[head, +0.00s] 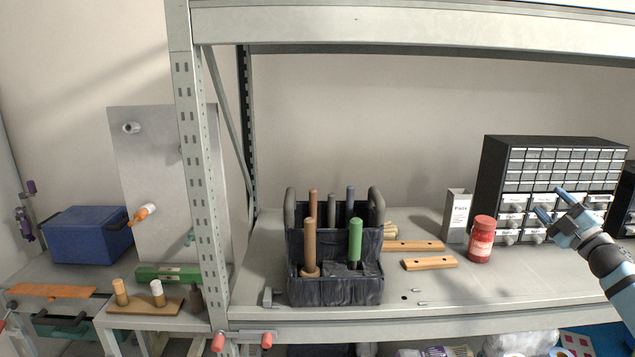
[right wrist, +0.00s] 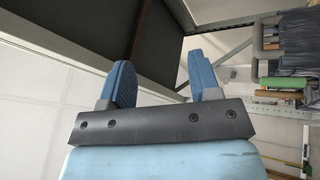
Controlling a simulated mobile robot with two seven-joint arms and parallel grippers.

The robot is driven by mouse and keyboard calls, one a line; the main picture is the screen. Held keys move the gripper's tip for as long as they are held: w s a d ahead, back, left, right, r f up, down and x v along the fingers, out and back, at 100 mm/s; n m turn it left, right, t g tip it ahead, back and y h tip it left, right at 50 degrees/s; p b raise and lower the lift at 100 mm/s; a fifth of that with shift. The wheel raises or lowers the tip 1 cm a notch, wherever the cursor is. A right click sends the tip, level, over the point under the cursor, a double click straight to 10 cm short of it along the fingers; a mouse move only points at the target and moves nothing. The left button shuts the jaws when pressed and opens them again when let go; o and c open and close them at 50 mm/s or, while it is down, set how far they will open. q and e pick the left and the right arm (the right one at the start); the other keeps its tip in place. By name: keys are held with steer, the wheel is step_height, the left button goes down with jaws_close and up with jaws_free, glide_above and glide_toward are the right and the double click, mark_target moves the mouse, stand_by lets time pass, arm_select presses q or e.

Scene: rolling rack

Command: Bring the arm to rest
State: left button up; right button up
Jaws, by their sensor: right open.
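My right gripper (head: 551,204) is at the right of the head view, in front of the drawer cabinet. Its two blue fingers point up and left, apart and with nothing between them. In the right wrist view the fingers (right wrist: 160,82) also stand apart and empty. My right arm comes in from the right edge, over the shelf. My left gripper is not in the head view.
A dark tool caddy (head: 335,291) with several handles stands mid-shelf. A red jar (head: 481,240), a grey box (head: 456,214) and wooden bars (head: 430,263) lie left of the gripper. The drawer cabinet (head: 494,163) stands behind it. A rack post (head: 196,160) rises at the left.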

steer(key=w+d+f+m+g+h, duration=0.1)
steer(key=d+f+m+g+h, duration=0.4)
steer(key=d+m+h, duration=0.6)
steer(key=s+a+f+y, duration=0.1)
steer(key=s+a+f, duration=0.2)
steer(key=a+f, duration=0.45)
steer(key=s+a+f+m+g+y, duration=0.1)
steer(key=s+a+f, duration=0.2)
steer(key=a+f, duration=0.45)
steer(key=s+a+f+y, duration=0.1)
steer(key=s+a+f, duration=0.3)
steer(key=f, duration=0.6)
steer(key=s+a+f+m+g+y, duration=0.1)
steer(key=s+a+f+g+y, duration=0.2)
steer(key=s+a+f, duration=1.15)
steer(key=s+a+m, duration=0.1)
steer(key=s+a, duration=0.5)
steer(key=s, duration=0.4)
steer(key=s+a+m+g+y, duration=0.1)
steer(key=s+a, duration=0.5)
steer(key=s, duration=0.3)
steer(key=shift+s+a+f, duration=0.3)
steer(key=shift+s+f, duration=0.1)
